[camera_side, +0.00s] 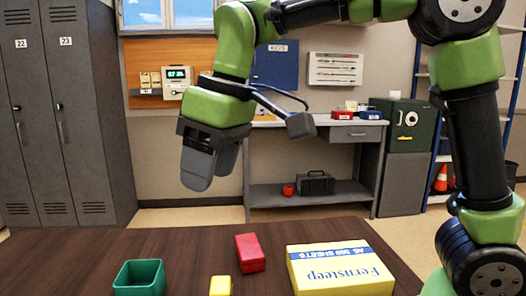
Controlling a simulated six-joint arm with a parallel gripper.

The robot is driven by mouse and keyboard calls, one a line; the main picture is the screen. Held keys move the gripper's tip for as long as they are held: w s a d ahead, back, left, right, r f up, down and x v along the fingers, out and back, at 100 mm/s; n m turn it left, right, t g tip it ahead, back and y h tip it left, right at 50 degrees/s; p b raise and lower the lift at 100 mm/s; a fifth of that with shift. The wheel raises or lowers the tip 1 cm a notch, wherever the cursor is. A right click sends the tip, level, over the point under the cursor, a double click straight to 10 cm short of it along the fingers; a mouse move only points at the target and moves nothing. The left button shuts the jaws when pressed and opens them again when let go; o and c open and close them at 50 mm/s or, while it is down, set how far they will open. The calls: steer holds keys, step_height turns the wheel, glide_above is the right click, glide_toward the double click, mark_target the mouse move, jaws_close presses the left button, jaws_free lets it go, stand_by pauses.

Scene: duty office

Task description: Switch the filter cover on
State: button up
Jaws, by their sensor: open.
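My gripper (211,170) hangs above the far left part of the brown table, pointing down. Its two grey fingers are open and hold nothing. One finger partly overlaps the other in this view. I cannot make out anything that is clearly a filter cover. A wall device with a lit green display (177,80) is on the orange board in the background, with small cream boxes (150,82) at its left. Their details are too small to tell.
On the brown table (60,262) stand an open green bin (139,279), a yellow block (220,286), a red block (250,253) and a yellow-and-white Fernsteep paper pack (338,270). The table's left side is clear. A grey bench (262,190), lockers (65,110) and a green safe (407,125) stand behind.

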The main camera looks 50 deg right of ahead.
steer(key=s+d+r+m+t, duration=0.1)
steer(key=s+d+m, duration=0.1)
steer(key=s+d, duration=0.2)
steer(key=shift+s+r+m+t, duration=0.3)
steer(key=shift+s+r, duration=0.05)
steer(key=shift+s, duration=0.25)
steer(key=shift+d, duration=0.1)
